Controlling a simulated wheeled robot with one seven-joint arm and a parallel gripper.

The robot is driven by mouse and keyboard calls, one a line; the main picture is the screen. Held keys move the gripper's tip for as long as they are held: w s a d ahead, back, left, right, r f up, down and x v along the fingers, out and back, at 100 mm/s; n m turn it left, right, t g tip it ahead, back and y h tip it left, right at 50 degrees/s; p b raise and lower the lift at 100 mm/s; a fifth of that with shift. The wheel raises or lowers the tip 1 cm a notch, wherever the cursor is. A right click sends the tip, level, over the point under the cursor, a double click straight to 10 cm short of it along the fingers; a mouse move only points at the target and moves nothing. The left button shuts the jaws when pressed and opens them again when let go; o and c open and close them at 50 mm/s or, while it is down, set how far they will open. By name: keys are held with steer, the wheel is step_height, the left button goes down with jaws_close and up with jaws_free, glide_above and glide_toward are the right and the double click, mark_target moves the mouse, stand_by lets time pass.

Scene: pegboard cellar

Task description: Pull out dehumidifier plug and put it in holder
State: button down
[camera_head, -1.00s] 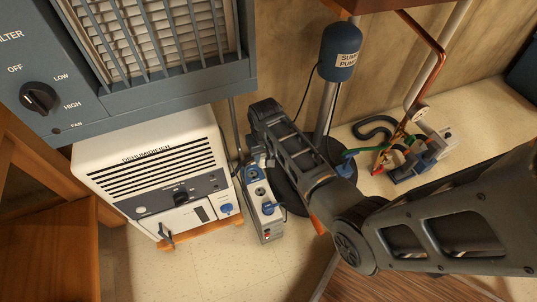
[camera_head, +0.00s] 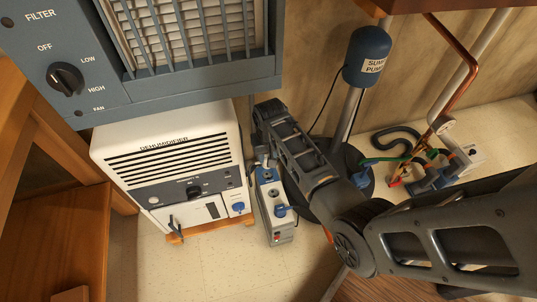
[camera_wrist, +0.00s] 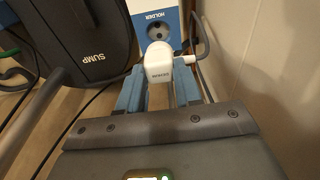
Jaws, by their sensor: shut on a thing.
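A white plug (camera_wrist: 158,68) with small lettering sits between the blue fingers of my gripper (camera_wrist: 159,84) in the wrist view. My gripper is shut on it, and a grey cable (camera_wrist: 202,45) curves beside it. Just beyond the plug is the holder (camera_wrist: 146,24), a blue and white face marked HOLDER with a round, empty-looking socket. In the head view my gripper (camera_head: 264,158) is at the far end of the outlet box (camera_head: 281,229). The white dehumidifier (camera_head: 165,152) stands left of the box.
A blue plug (camera_head: 282,211) sits in the box's near end. The sump pump (camera_head: 367,55) and its dark round lid (camera_wrist: 85,45) stand close on the other side. A grey filter unit (camera_head: 200,88) overhangs the dehumidifier. Floor in front is clear.

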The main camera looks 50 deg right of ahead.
steer(key=shift+f, duration=0.15)
steer(key=shift+f+b, duration=1)
steer(key=shift+f, duration=0.3)
steer(key=shift+p, duration=0.8)
stand_by(0.9)
steer(key=shift+f+b, duration=1.25)
steer(key=shift+f, duration=1)
stand_by(2.6)
